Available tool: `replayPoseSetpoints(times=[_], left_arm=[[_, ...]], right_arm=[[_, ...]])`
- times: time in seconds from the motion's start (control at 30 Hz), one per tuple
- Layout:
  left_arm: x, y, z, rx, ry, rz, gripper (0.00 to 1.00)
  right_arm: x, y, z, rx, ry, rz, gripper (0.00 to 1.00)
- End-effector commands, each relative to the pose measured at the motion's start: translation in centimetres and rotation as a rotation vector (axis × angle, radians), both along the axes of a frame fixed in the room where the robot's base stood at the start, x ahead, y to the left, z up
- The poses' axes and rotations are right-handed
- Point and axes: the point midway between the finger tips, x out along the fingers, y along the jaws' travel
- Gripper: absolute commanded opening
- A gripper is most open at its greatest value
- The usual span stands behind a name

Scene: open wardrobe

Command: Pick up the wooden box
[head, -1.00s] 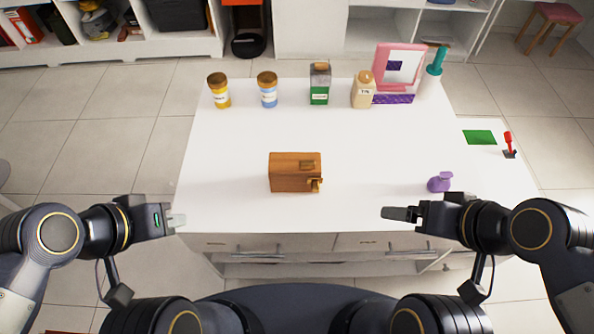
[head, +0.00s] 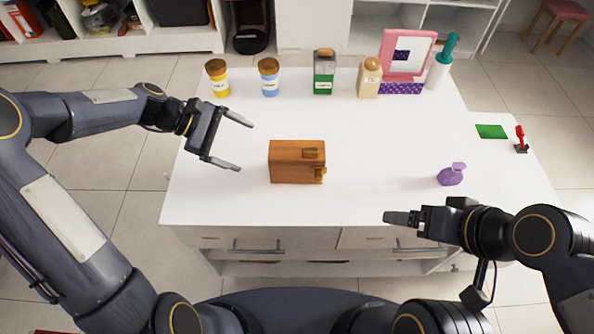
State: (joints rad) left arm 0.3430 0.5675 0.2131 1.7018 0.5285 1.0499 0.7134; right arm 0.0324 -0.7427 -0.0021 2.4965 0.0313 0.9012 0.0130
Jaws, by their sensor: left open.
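The wooden box (head: 296,163) is a brown block with a small lighter wooden piece at its right side. It rests on the white tabletop (head: 370,195), left of the middle. My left gripper (head: 246,146) is open and empty, with its two fingers spread and pointing right, just left of the box and apart from it. My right gripper (head: 388,217) is at the table's front edge, right of and nearer than the box. Its fingers show edge-on, so the gap between them cannot be seen.
Along the back stand a yellow jar (head: 217,79), a blue-labelled jar (head: 269,77), a green-labelled container (head: 324,73), a beige bottle (head: 369,78) and a pink frame (head: 407,55). The tabletop around the box is clear.

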Motion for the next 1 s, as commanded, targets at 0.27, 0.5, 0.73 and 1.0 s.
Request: replayPoseSetpoints(times=[0.27,0.5,0.73,1.0], left_arm=[[4.6,-2.2,-8.5,-0.224,0.307,0.170,0.91],[5.0,-3.9,-9.7,-0.252,0.346,0.189,0.91],[4.8,-6.5,-10.5,-0.250,0.347,0.187,0.91],[4.8,-9.6,-11.8,-0.248,0.344,0.188,0.91]], right_arm=[[0.0,0.0,-1.9,0.000,0.000,0.000,0.88],[0.0,0.0,-1.6,0.000,0.000,0.000,0.88],[0.0,0.0,-0.7,0.000,0.000,0.000,0.88],[0.0,0.0,0.0,0.000,0.000,0.000,0.88]])
